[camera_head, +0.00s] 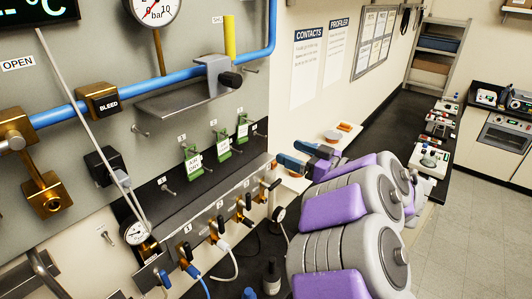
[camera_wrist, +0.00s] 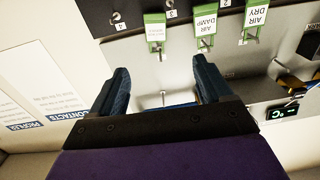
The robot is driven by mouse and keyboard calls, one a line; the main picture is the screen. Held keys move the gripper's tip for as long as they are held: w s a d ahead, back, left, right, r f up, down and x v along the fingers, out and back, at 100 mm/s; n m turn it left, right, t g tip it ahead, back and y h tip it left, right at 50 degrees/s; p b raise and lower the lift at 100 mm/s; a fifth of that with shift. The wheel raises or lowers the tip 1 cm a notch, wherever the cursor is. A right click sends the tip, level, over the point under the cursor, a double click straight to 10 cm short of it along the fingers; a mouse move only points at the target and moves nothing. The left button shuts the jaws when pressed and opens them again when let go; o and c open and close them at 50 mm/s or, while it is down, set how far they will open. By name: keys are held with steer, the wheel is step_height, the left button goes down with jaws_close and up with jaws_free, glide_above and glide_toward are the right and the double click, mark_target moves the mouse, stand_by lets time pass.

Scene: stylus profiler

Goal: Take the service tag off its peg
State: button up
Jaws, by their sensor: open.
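Three green tags with white labels hang on the dark numbered strip of the wall panel. The left one (camera_head: 193,160) reads AIR DRY and also shows in the wrist view (camera_wrist: 255,20). The middle tag (camera_head: 222,144) reads AIR DAMP in the wrist view (camera_wrist: 205,27). The third tag (camera_head: 242,128) shows in the wrist view (camera_wrist: 155,30), its label too small to read. I cannot tell which is the service tag. My gripper (camera_head: 294,155) is open and empty, right of the tags and apart from them. Its blue fingers also show in the wrist view (camera_wrist: 160,75).
Bare pegs stick out of the panel, one under number 4 (camera_wrist: 117,27). A grey shelf bracket (camera_head: 185,97) juts out above the tags. A valve manifold (camera_head: 215,215) with levers and hoses sits below them. A dark bench (camera_head: 392,125) runs along the wall.

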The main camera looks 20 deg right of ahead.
steer(key=d, duration=0.1)
glide_toward(244, 130)
steer(key=p+x, duration=0.1)
steer(key=x, duration=0.5)
steer(key=shift+w+d+f, duration=0.1)
steer(key=shift+d, duration=0.05)
steer(key=shift+w+d+m, duration=0.15)
steer(key=shift+w+m, duration=0.15)
steer(key=shift+w, duration=0.35)
steer(key=shift+a, duration=0.75)
steer(key=shift+o, duration=0.4)
steer(key=shift+s+a, duration=0.1)
steer(key=shift+a, duration=0.25)
steer(key=shift+d, duration=0.5)
steer(key=c, duration=0.6)
steer(key=shift+a, duration=0.3)
steer(key=c, duration=0.6)
steer(key=o, duration=0.4)
steer(key=shift+d, duration=0.1)
jaws_close()
